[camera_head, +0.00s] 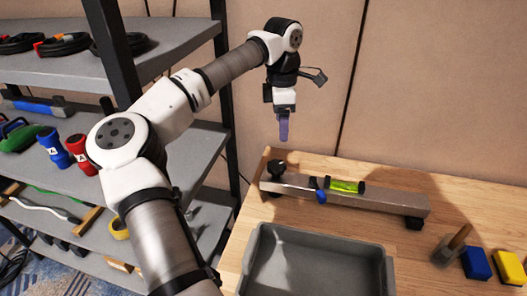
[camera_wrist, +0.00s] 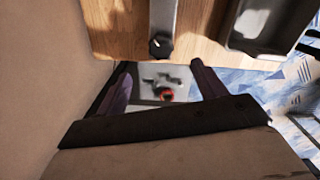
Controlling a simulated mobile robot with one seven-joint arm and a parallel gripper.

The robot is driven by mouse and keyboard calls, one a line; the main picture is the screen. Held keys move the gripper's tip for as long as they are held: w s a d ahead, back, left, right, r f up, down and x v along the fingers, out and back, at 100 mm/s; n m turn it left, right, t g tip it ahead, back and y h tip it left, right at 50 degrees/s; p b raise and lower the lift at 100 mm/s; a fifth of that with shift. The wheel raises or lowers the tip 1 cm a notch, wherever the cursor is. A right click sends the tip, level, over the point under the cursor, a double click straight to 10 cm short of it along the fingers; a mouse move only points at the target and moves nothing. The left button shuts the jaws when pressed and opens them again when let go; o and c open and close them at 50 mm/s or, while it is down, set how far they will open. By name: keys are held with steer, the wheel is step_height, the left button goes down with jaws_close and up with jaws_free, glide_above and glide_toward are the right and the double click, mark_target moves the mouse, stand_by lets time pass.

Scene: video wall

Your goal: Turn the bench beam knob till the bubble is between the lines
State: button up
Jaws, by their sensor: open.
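The bench beam (camera_head: 390,199) is a long grey bar lying on the wooden bench along its far side. A black knob (camera_head: 278,168) sits at its left end; the knob also shows in the wrist view (camera_wrist: 160,45), at the beam's near end. A yellow-green vial (camera_head: 345,187) is mounted on the beam, with a blue part (camera_head: 321,192) beside it. The bubble and lines are too small to read. My gripper (camera_head: 284,128) is open and empty, pointing down, above and apart from the knob. In the wrist view its purple fingers (camera_wrist: 162,68) are spread wide.
A grey tray (camera_head: 258,262) stands on the bench in front of the beam. A mallet-like tool (camera_head: 450,246), a blue block (camera_head: 476,263) and a yellow block (camera_head: 509,267) are at the right. Loaded shelves (camera_head: 190,160) stand left; a panel wall is behind.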

mark_target(277, 165)
steer(key=f+p, duration=0.1)
steer(key=f, duration=0.3)
steer(key=f+p, duration=0.1)
steer(key=f, duration=0.4)
steer(key=f+p, duration=0.1)
steer(key=f, duration=0.3)
steer(key=shift+a+f+p, duration=0.35)
steer(key=shift+a+f, duration=0.05)
steer(key=c, duration=1)
